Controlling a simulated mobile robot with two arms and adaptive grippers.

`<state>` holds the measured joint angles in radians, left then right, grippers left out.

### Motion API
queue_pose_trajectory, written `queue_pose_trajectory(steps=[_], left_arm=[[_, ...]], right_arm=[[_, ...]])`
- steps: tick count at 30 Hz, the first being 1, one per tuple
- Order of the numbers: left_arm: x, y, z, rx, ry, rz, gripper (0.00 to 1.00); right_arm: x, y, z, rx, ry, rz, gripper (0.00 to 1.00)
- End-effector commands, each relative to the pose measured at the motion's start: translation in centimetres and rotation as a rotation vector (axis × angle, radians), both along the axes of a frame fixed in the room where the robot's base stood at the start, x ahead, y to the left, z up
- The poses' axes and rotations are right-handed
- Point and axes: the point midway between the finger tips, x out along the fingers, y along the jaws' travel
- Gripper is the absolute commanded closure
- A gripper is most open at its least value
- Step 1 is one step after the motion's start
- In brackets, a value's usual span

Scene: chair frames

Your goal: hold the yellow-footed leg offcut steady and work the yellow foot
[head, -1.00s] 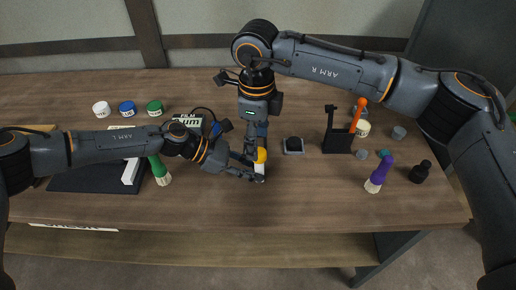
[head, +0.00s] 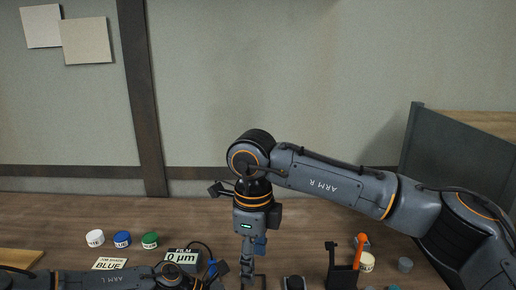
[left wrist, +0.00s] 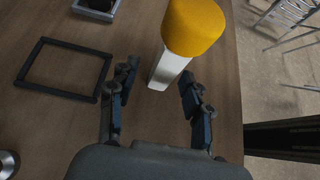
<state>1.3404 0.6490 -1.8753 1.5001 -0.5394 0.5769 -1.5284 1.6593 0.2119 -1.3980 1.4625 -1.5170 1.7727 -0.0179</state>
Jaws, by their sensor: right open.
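The leg offcut (left wrist: 168,70) is a white bar with a rounded yellow foot (left wrist: 194,26) on its end, seen in the left wrist view. It stands over the wooden table, just past my left fingertips. My left gripper (left wrist: 158,77) is open, with a finger to either side of the offcut's lower end and a visible gap between them. In the head view the offcut and my left fingers are below the picture's edge. My right gripper (head: 248,273) points down at the bottom centre of the head view, open, its tips partly cut off; I see nothing in it.
A black holder with an orange-handled tool (head: 359,250) stands right of my right gripper. A black square frame (left wrist: 103,86) lies left of the offcut.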

Motion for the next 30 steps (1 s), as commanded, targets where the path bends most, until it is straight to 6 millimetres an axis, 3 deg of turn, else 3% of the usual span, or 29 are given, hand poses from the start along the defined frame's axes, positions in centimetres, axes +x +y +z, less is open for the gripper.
queue_pose_trajectory(steps=[8,21,30], left_arm=[[0.1,0.5,0.5,-0.002,-0.001,0.001,0.51],[0.1,5.9,3.8,-0.001,0.001,0.001,0.51],[0.1,6.3,4.1,-0.001,0.001,-0.001,0.51]], right_arm=[[0.0,0.0,0.0,0.0,0.0,0.0,0.4],[0.0,0.0,0.0,0.0,0.0,0.0,0.4],[0.0,0.0,0.0,0.0,0.0,0.0,0.4]])
